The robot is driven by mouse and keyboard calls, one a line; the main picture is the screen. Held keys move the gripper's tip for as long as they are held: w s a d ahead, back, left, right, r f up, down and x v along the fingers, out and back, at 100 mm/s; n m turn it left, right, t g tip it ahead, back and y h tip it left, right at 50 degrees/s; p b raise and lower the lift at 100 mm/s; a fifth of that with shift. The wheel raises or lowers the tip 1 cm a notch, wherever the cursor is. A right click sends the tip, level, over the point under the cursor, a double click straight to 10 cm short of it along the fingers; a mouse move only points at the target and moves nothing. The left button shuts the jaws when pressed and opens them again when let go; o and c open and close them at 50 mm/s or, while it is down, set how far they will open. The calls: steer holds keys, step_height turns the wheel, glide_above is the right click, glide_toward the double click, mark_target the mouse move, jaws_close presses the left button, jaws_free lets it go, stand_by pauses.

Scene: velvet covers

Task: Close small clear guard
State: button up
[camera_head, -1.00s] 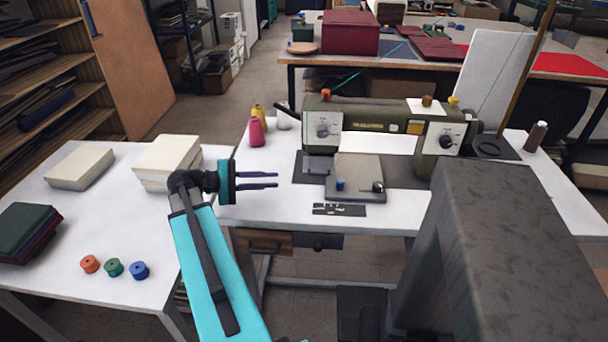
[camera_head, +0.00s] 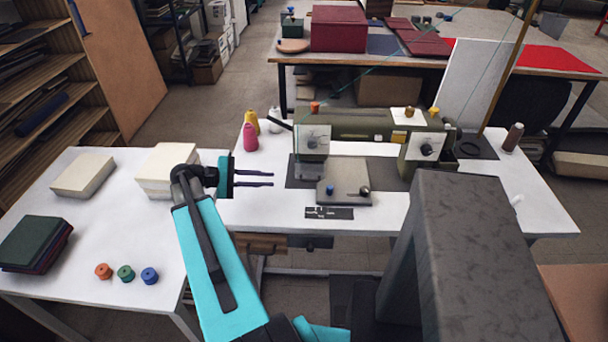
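A green sewing machine (camera_head: 362,125) stands on a white table ahead. I cannot clearly make out a clear guard; a faint greyish, see-through-looking patch shows over the left head of the machine (camera_head: 313,140), too small to be sure of. Below the head is a grey plate (camera_head: 343,176) with a blue knob (camera_head: 328,188) and a dark knob (camera_head: 364,191). My gripper (camera_head: 272,179) has its two thin dark fingers apart and pointing right, with nothing between them. It is to the left of the plate, in front of the machine's left end, apart from both in the picture.
Pink (camera_head: 250,137) and yellow thread cones stand left of the machine. A white left table (camera_head: 105,225) holds pale blocks (camera_head: 168,168), dark stacked covers (camera_head: 35,243) and three spools (camera_head: 125,273). A brown cone (camera_head: 513,137) stands at right. The tabletop near my fingers is clear.

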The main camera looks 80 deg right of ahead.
mark_target(306, 181)
stand_by(0.4)
steer(key=p+x, duration=0.3)
steer(key=x, duration=1)
steer(key=shift+s+d+f+p, duration=0.1)
steer(key=shift+s+d+p, duration=0.05)
steer(key=shift+s+p, duration=0.2)
jaws_close()
